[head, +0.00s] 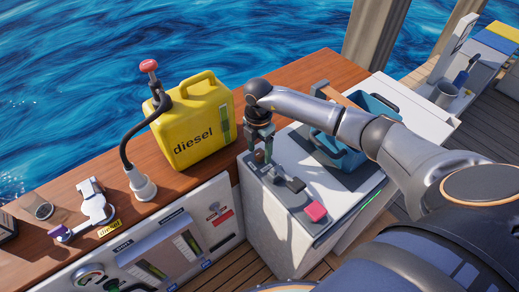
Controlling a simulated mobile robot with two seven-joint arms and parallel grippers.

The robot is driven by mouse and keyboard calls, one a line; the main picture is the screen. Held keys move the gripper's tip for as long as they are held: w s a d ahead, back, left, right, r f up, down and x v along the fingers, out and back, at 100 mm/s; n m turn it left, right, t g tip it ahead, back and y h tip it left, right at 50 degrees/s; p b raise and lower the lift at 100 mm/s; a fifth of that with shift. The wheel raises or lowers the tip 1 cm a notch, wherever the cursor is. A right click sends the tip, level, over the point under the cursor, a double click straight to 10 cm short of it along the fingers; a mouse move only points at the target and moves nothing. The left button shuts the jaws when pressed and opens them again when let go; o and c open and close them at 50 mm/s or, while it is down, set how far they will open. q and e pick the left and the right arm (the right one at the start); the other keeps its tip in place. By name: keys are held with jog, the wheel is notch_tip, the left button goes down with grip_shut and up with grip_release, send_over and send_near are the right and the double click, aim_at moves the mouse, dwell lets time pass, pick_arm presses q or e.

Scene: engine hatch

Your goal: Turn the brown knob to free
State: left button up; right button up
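A small brown knob (259,156) shows at the left end of the dark control strip on top of the white box (277,212). My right gripper (262,148) points down right over this knob, with its fingers at or around it. The fingers and the knob overlap in the picture, so I cannot tell whether they touch or grip it. Which setting the knob is at is too small to read. My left gripper is not in view.
A blue crate (338,158) stands behind. A yellow diesel can (205,120) and a black flexible neck with a red top (128,150) stand on the wooden ledge (55,258) to the left.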

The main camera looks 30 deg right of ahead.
aim_at(259, 152)
jog(key=shift+r, duration=0.1)
notch_tip(259, 152, up, 12)
jog(key=shift+r+b, duration=0.15)
jog(key=shift+b, duration=0.3)
jog(key=shift+w, duration=0.1)
dwell(0.4)
